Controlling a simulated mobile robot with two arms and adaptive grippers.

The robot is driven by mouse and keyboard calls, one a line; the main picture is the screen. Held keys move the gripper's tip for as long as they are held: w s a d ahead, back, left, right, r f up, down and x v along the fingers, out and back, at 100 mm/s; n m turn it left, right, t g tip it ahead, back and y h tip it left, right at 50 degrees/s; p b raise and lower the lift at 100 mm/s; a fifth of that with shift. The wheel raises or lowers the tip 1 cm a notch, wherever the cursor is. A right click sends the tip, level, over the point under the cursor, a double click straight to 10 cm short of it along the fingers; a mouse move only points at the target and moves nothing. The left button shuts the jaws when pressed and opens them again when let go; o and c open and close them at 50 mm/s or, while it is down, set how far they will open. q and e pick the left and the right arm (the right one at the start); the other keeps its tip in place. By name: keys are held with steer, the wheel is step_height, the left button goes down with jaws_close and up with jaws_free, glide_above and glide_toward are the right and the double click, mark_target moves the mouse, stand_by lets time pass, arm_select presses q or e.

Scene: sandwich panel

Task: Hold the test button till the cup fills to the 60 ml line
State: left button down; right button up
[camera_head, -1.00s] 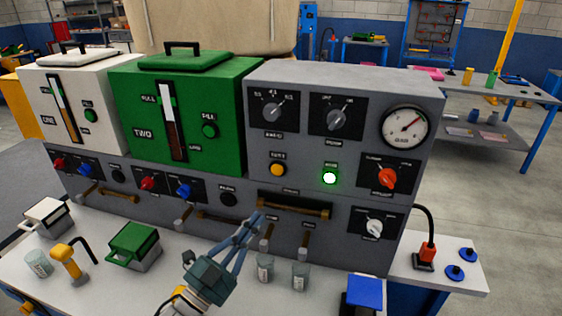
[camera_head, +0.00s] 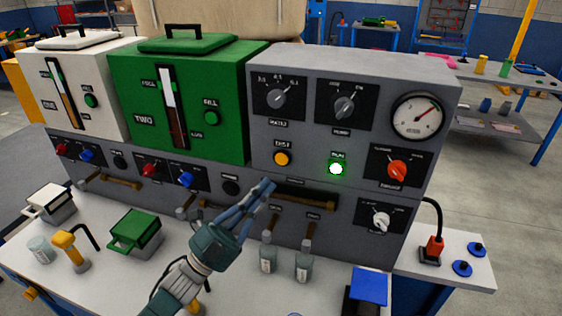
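The yellow test button (camera_head: 282,159) sits on the grey panel (camera_head: 350,62), left of a lit green button (camera_head: 336,169). My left gripper (camera_head: 266,187) points up toward the panel. Its fingers look closed together, with nothing seen between them. The tips appear just below and left of the test button, apart from it in the picture. Two clear cups, the left one (camera_head: 268,262) and the right one (camera_head: 303,270), stand under spouts at the panel's foot. Their fill level and line marks are too small to read. My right gripper is not in view.
A brown bar handle (camera_head: 305,200) crosses the panel right of my fingertips. A green box (camera_head: 135,233), a yellow tool (camera_head: 72,250) and another clear cup (camera_head: 40,250) stand on the left of the worktop. A blue-topped block (camera_head: 369,287) stands at front right.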

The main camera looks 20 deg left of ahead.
mark_target(282, 159)
arm_select(q)
steer(key=shift+w+d+b, duration=0.1)
steer(key=shift+w+b, duration=1.25)
steer(key=shift+w, duration=2.2)
steer(key=shift+w, duration=0.1)
steer(key=shift+w+b, duration=0.3)
steer(key=shift+w, duration=0.35)
stand_by(3.7)
